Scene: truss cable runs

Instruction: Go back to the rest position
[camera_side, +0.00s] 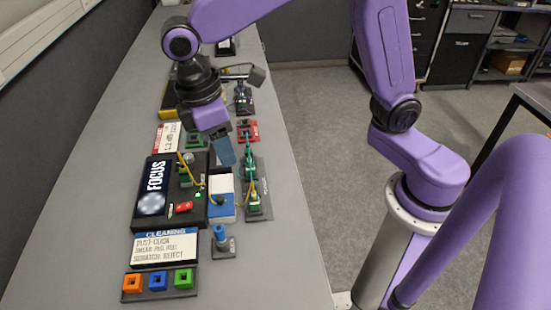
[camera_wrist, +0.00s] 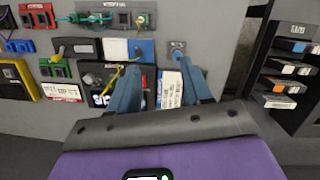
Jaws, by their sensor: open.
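My gripper (camera_side: 225,150) hangs over the middle of the workbench, above the row of devices, with its blue fingers pointing down. In the wrist view its two blue fingers (camera_wrist: 160,92) stand apart with nothing held between them. Below and beside it is the black FOCUS box (camera_side: 152,202) with a red switch and a small green light. A yellow cable (camera_side: 184,160) is at this box, and another yellow cable (camera_side: 247,198) runs near the blue and white block (camera_side: 222,208). A teal cable (camera_side: 244,150) lies along the dark strip on the right.
A CLEANING sign (camera_side: 165,248) and a tray with orange, blue and green square pieces (camera_side: 158,282) lie at the near end. A blue peg on a dark base (camera_side: 221,240) stands beside them. The wrist view shows a dark rack (camera_wrist: 290,75) at right. The near right bench surface is clear.

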